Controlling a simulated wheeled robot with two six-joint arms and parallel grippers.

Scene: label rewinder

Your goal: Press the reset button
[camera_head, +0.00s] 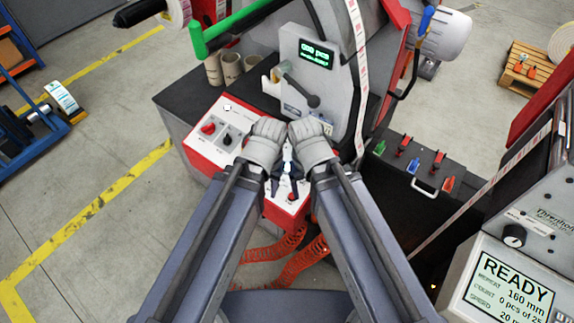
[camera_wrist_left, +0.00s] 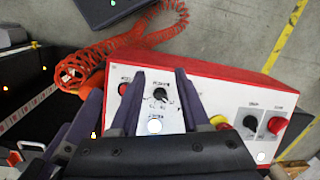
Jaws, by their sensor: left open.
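The control panel is a white face on a red box (camera_head: 188,146), mostly behind my arms in the head view. In the left wrist view the panel (camera_wrist_left: 205,87) carries a red button (camera_wrist_left: 124,88), a black knob (camera_wrist_left: 160,95) and a white lit button (camera_wrist_left: 155,126). Another white round button (camera_wrist_left: 261,157) is at the lower right. The labels are too small to tell which is the reset button. My left gripper (camera_wrist_left: 155,108) is open and empty over the panel, its fingers either side of the black knob and lit button. Contact cannot be told. My right gripper (camera_head: 291,166) is close beside it, its fingers unclear.
A red knob (camera_head: 208,127) and black knob (camera_head: 227,139) lie left of my wrists. Orange coiled hoses (camera_head: 300,262) hang below the box. The grey rewinder body (camera_head: 322,88) stands behind; a READY screen (camera_head: 510,292) is at right. Open floor lies left.

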